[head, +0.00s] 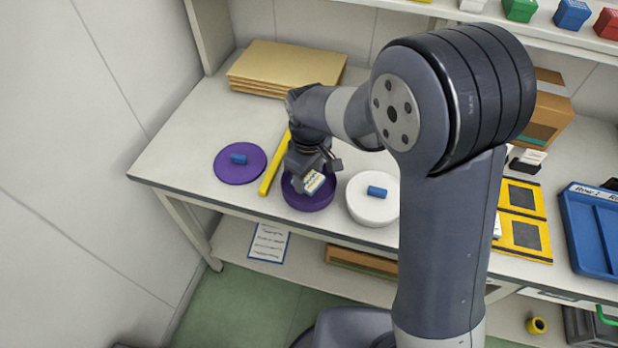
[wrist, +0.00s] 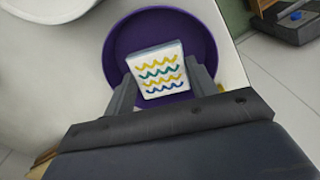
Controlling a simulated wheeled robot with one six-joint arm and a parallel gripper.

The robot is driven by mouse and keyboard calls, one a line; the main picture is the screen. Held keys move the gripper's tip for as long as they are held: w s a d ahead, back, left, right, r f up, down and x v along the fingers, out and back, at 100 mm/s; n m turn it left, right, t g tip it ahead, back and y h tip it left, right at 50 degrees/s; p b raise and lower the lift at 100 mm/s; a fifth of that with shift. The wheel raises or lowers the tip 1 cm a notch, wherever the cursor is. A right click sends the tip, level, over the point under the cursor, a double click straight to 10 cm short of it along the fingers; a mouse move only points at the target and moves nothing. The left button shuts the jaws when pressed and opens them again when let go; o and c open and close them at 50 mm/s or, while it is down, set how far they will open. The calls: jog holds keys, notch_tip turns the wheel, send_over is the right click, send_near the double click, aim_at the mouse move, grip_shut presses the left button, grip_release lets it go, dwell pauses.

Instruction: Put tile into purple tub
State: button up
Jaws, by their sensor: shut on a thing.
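The tile (head: 312,181) is white with wavy yellow, teal and blue lines. My gripper (head: 308,172) is shut on it. In the wrist view the tile (wrist: 157,74) sits between the two fingers of my gripper (wrist: 160,88), its patterned face toward the camera. The purple tub (head: 303,203) stands open near the table's front edge, directly below the gripper. In the wrist view the purple tub (wrist: 125,42) lies behind the tile. I cannot tell how far the tile is above the tub's floor. The tub's inside is partly hidden by the gripper and tile.
A purple lid (head: 232,168) with a blue handle lies to the left, beside a yellow bar (head: 269,176). A white lidded tub (head: 368,205) stands close on the right. Cardboard sheets (head: 285,66) lie at the back. A blue tray (head: 592,235) is far right.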

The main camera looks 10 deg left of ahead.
aim_at(309, 179)
jog(key=shift+f, duration=1.25)
jog(key=shift+f, duration=0.1)
jog(key=o, duration=1.1)
notch_tip(309, 179, up, 12)
jog(key=shift+r, duration=0.15)
